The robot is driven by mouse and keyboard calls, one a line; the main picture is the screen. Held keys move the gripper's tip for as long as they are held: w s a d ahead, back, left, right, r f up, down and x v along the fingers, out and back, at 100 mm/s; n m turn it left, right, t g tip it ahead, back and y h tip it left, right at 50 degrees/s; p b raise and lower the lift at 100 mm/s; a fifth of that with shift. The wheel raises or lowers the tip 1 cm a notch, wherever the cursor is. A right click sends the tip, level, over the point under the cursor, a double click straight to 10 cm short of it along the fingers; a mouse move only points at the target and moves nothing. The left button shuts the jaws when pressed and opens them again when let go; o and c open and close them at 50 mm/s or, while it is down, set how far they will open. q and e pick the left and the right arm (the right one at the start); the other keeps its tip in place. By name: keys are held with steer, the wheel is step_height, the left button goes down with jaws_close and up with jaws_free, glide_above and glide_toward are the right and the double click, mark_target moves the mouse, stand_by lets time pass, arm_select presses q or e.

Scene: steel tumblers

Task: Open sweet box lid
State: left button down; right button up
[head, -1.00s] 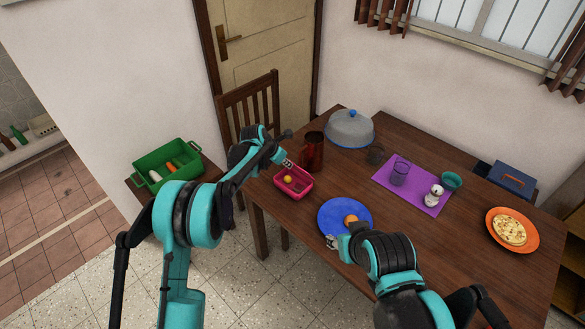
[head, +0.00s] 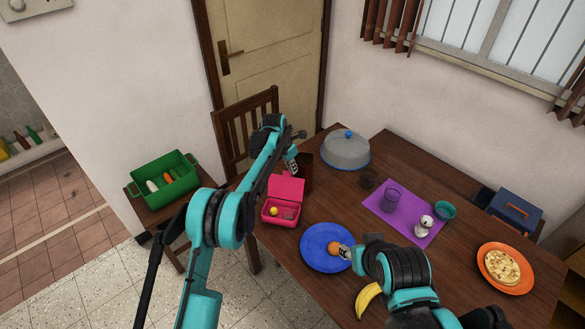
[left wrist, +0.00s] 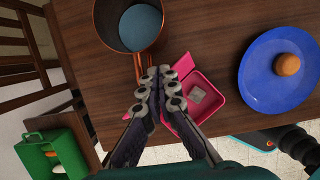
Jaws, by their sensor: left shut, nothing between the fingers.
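The box also shows in the left wrist view (left wrist: 213,113), partly hidden by my fingers. My left gripper (head: 292,165) is shut and empty just behind and above the lid; its fingertips meet in the left wrist view (left wrist: 158,73). I cannot tell if they touch the lid. My right gripper (head: 345,252) is beside the orange ball (head: 334,247) on the blue plate; its jaw state is unclear.
A dark copper-coloured pot (head: 305,174), seen from above in the left wrist view (left wrist: 103,35), stands close behind my left gripper. The blue plate (head: 318,262) lies right of the box. A banana (head: 367,298) lies near my right arm. A grey dome (head: 346,153) stands farther back.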

stand_by(0.7)
arm_select(q)
steer(key=v, duration=1.3)
steer(key=s+a+r+m+t, duration=0.2)
steer(key=s+a+r+m, duration=0.4)
steer(key=s+a+r, duration=0.15)
steer(key=s+a+m+t+y+b, duration=0.15)
steer(key=s+a+m, duration=0.4)
steer(key=s, duration=0.55)
steer(key=s+a+m+b, duration=0.2)
steer(key=s+a+m, duration=0.2)
steer(key=s+m, duration=0.45)
steer(key=s+a+f+m+t+y+b, duration=0.1)
steer(key=s+a+f+m, duration=0.2)
steer(key=s+f, duration=0.6)
steer(key=s+m, duration=0.2)
steer(key=s, duration=0.2)
steer(key=shift+s+f+m+t, duration=0.2)
steer(key=shift+f+m+t, duration=0.05)
steer(key=shift+m+t, duration=0.1)
